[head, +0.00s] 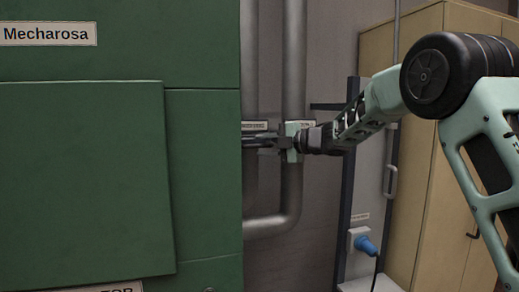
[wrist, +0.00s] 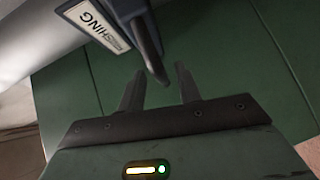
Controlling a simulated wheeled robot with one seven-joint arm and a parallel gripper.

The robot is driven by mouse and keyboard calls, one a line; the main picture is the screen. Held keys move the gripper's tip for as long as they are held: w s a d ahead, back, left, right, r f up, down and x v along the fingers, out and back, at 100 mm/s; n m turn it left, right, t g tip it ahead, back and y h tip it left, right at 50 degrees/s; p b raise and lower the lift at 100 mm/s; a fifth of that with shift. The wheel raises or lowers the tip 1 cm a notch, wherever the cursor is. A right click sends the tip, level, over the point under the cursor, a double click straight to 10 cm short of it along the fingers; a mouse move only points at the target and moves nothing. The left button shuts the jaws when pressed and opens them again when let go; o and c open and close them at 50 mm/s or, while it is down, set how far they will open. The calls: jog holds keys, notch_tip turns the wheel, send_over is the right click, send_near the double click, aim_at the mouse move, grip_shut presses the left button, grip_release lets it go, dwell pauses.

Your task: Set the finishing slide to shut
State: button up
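The finishing slide shows in the wrist view as a dark blue-grey body with a white label (wrist: 92,24) reading "SHING", its start cut off. A dark bar-like handle (wrist: 148,50) sticks out from it. My gripper (wrist: 160,72) is open, and the handle's end lies between or just in front of its fingertips; I cannot tell if they touch. In the head view my gripper (head: 268,143) is at the right edge of the green machine, in front of the pipes, and largely hides the slide. The slide's position cannot be read.
The green machine (head: 205,130) fills the left, with a raised panel (head: 80,180). Grey pipes (head: 293,60) run behind my gripper. A tan cabinet (head: 430,190) and a blue plug (head: 366,245) in a wall socket are to the right.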

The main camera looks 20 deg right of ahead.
jog(key=b+v, duration=0.4)
jog(key=v, duration=1.1)
jog(key=shift+s, duration=0.15)
jog(key=w+a+f+m+t+h, duration=0.1)
jog(key=a+f+m+t+h, duration=0.15)
jog(key=a+m, duration=0.45)
jog(key=s+a+f+m+g+h, duration=0.2)
jog(key=s+a+f+m+h, duration=0.4)
jog(key=a+f, duration=0.4)
jog(key=s+f+m+g, duration=0.1)
jog(key=s+f+g, duration=0.3)
jog(key=s, duration=0.7)
jog(key=s+a+f+m+g+h, duration=0.1)
jog(key=s+f+m+g, duration=0.1)
jog(key=s+f, duration=0.5)
jog(key=s+a+f+m+g+h, duration=0.1)
jog(key=s+f+g, duration=0.4)
jog(key=s, duration=1.1)
jog(key=shift+s+f+m+g, duration=0.3)
jog(key=shift+s+f+g, duration=0.1)
jog(key=shift+f, duration=0.4)
